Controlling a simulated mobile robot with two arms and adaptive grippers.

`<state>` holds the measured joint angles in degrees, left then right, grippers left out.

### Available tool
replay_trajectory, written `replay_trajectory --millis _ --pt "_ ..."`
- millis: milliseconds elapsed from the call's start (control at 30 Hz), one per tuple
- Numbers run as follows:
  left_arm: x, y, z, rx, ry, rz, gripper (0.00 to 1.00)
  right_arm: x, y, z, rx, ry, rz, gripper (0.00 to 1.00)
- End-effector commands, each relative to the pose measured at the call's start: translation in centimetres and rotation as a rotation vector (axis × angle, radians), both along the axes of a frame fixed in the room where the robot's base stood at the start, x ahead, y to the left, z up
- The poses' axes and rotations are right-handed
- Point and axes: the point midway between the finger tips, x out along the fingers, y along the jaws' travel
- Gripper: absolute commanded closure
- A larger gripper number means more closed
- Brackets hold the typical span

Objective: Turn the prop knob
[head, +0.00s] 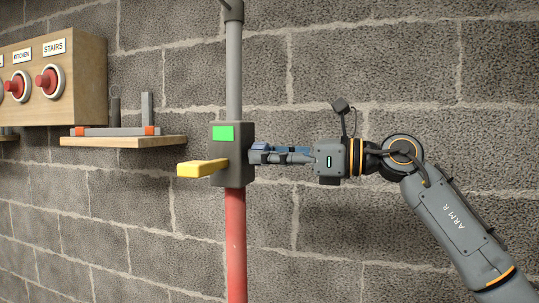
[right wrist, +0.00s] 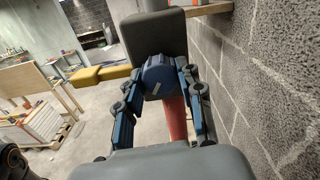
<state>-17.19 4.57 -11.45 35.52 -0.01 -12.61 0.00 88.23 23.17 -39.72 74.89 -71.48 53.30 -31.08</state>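The prop is a grey and red pole with a dark grey box (head: 234,175) on it. The box carries a green plate (head: 223,133) and a yellow lever (head: 202,168) that sticks out to the left. The blue round prop knob (right wrist: 159,76) is on the box's side facing my right gripper. My right gripper (head: 265,152) reaches in level from the right. In the right wrist view its two fingers lie on either side of the knob, with no clear gap at the tips. The fingers hide part of the knob in the head view. My left gripper is not in view.
A wall shelf (head: 125,142) with a grey fixture stands left of the pole. A wooden panel (head: 88,60) with red buttons is at the far left. The block wall (head: 330,220) is close behind the pole and arm. Open floor shows in the right wrist view.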

Motion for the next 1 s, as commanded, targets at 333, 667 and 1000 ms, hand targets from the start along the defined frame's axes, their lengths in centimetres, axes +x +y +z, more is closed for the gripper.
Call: replay_trajectory --millis 333,667,1000 --pt "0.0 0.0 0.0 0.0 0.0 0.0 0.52 0.0 0.0 -0.2 -0.001 0.003 0.001 0.41" --pt "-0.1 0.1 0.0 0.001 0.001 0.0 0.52 -0.9 -3.3 -0.1 -0.001 0.002 -0.003 0.41" --pt "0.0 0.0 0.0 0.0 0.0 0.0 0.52 -3.0 -9.7 -0.2 -0.002 0.005 -0.002 0.41"
